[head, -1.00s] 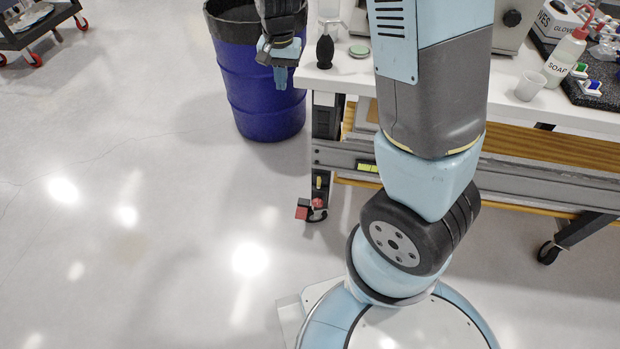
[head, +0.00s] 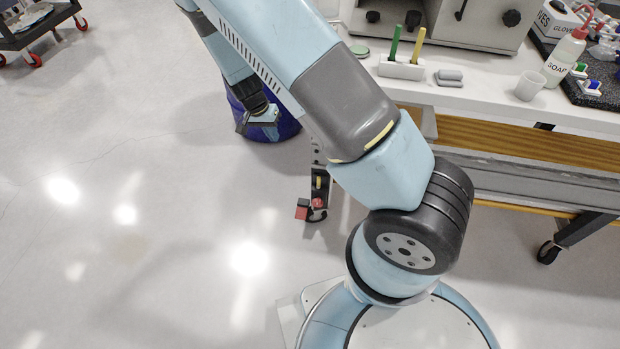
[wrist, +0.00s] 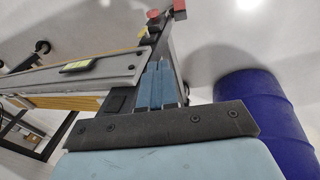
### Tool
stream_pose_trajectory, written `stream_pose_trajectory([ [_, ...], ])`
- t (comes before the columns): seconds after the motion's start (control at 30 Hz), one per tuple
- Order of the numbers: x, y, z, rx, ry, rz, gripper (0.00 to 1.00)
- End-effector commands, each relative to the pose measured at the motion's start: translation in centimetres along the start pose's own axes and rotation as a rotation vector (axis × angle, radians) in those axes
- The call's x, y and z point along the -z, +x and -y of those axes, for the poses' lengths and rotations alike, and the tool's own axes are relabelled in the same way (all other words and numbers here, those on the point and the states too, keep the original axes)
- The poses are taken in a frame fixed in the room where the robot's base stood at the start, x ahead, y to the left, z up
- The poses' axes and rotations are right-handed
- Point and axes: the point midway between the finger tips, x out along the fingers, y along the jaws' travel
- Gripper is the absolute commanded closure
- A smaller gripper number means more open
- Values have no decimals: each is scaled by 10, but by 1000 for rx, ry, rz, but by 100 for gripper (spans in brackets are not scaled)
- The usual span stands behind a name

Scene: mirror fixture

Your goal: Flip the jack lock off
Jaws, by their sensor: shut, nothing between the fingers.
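At the foot of the bench's left leg is a red part (head: 303,209) beside the caster, with a second red piece (head: 318,203) and a small yellow part (head: 318,182) just above. I cannot tell which of these is the jack lock. In the wrist view the red pieces (wrist: 153,15) and the yellow part (wrist: 143,32) show at the top, beyond my fingers. My gripper (head: 272,133) hangs in front of the blue barrel, left of and above the red parts, apart from them. Its light blue fingers (wrist: 155,66) are shut and empty.
The blue barrel (head: 288,128) stands behind my gripper, left of the bench. The bench's grey rail (wrist: 75,69) carries a yellow-green level (wrist: 77,66). Floor (head: 150,200) to the left is clear.

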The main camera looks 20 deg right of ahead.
Motion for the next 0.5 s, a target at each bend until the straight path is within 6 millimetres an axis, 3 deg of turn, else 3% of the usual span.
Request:
stream_pose_trajectory([
  [0.5, -12, 103, 19, -138, 35, -143, 100],
])
